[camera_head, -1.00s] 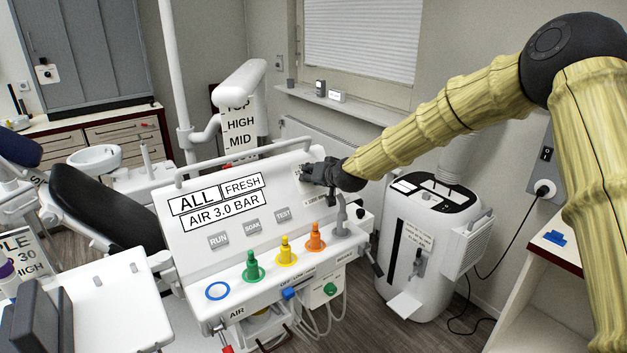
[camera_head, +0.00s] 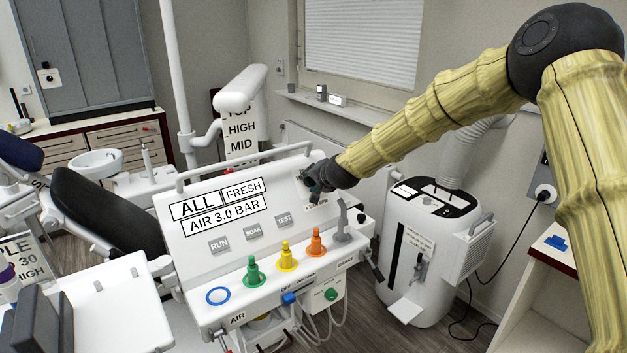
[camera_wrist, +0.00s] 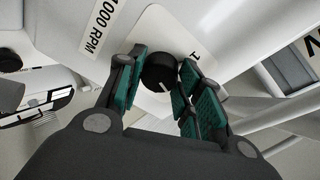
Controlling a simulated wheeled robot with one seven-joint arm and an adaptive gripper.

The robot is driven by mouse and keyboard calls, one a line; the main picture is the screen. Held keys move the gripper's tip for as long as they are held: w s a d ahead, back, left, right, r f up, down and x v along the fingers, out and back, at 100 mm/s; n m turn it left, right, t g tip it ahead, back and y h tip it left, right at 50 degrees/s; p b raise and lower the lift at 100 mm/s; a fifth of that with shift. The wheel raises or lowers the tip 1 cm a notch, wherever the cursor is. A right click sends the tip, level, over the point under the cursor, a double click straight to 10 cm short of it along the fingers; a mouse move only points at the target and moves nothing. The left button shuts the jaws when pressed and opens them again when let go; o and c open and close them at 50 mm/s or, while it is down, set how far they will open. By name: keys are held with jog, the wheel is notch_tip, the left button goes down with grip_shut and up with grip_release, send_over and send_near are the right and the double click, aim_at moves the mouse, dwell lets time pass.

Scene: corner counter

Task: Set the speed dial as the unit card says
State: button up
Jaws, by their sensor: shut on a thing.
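The speed dial is a round black knob (camera_wrist: 158,72) with a white pointer mark, on a white plate. In the wrist view it sits between the green-padded fingers of my gripper (camera_wrist: 162,84), which is shut on it. A "1000 RPM" label (camera_wrist: 96,24) is beside the dial, and a numeral "1" shows on its other side. In the head view my gripper (camera_head: 304,180) is at the upper right of the white sloped panel (camera_head: 290,215) and hides the dial.
Panel displays (camera_head: 217,205) read "ALL", "FRESH" and "AIR 3.0 BAR". Below are RUN, SOAK and TEST buttons (camera_head: 253,231). Green, yellow and orange pegs (camera_head: 287,259) and a grey lever (camera_head: 342,228) stand along the front ledge. A white machine (camera_head: 420,270) stands at right.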

dwell(0.4)
jog(key=o, duration=1)
jog(key=v, duration=1.2)
jog(key=shift+d, duration=0.15)
